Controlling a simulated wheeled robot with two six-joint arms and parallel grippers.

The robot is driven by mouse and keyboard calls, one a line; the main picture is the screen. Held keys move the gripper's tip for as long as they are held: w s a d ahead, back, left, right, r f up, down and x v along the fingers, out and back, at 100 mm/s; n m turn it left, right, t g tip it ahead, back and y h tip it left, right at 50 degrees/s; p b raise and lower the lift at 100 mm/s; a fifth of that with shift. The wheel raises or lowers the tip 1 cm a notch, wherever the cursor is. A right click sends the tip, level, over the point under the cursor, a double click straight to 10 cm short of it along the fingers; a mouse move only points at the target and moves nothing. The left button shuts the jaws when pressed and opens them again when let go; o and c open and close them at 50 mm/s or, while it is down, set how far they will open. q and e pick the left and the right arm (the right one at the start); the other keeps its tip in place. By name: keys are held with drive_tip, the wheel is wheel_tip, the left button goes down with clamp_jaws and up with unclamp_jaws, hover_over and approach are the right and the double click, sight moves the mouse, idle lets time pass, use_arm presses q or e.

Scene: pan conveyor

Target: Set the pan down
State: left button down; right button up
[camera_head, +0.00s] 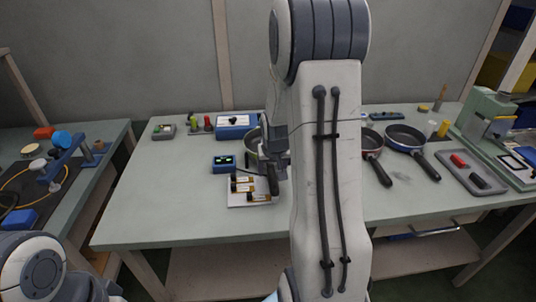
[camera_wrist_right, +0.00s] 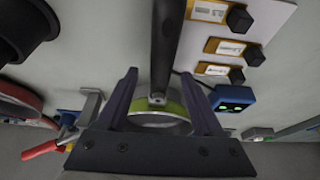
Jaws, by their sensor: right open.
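A pan (camera_head: 251,141) stands at the middle of the table (camera_head: 190,215), partly hidden by my right arm in the head view. Its black handle (camera_head: 273,181) points towards the table's front. In the right wrist view the handle (camera_wrist_right: 168,45) runs between my fingers and the pan's yellow-green side (camera_wrist_right: 172,107) shows behind them. My right gripper (camera_head: 272,158) is open, with one finger on each side of the handle's root; it also shows in the right wrist view (camera_wrist_right: 163,100). I cannot tell whether the fingers touch the pan. My left gripper is out of view.
A white plate (camera_head: 235,204) with several yellow-labelled black pieces lies beside the handle. A blue box with green lights (camera_head: 223,164) is left of the pan. Two more pans (camera_head: 372,145) (camera_head: 404,139) and a grey tray (camera_head: 478,172) are at right. The table's front left is clear.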

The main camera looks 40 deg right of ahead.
clamp_jaws()
drive_tip(key=shift+w, duration=0.1)
idle(1.4)
